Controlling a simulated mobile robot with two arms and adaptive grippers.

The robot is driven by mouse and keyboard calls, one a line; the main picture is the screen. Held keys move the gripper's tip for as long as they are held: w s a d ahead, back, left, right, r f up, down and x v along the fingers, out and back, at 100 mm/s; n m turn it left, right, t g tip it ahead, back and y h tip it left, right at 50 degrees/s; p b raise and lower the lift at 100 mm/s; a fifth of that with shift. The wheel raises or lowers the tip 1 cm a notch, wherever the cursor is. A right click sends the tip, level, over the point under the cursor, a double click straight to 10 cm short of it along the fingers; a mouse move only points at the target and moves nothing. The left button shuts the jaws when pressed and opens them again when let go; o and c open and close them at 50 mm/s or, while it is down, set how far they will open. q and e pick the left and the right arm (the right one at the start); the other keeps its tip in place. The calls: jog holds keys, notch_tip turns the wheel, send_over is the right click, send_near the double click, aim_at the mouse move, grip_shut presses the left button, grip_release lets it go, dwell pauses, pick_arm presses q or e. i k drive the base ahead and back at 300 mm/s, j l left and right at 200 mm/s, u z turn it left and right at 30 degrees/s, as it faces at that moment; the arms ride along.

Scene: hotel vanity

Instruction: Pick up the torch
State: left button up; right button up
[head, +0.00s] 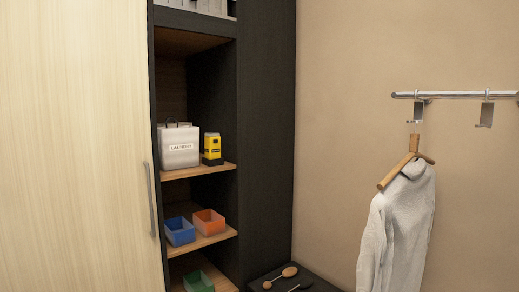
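A yellow and black upright object (212,146), which looks like the torch, stands on the upper wooden shelf (207,170) of the open cabinet in the head view. Its lower part is black, and its yellow body has dark markings too small to read. It is just right of a white laundry bag (179,148), near the shelf's right end. Neither of my grippers is in view.
A blue box (180,231) and an orange box (209,222) sit one shelf lower, with a green box (198,282) below. A pale door (75,150) stands left. Wooden-ended items (289,271) lie on a dark bench. A white garment (398,225) hangs right.

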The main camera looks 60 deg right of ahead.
aim_at(212, 151)
jog(key=z, duration=1.55)
jog(key=i+j, duration=0.1)
jog(key=i, duration=0.05)
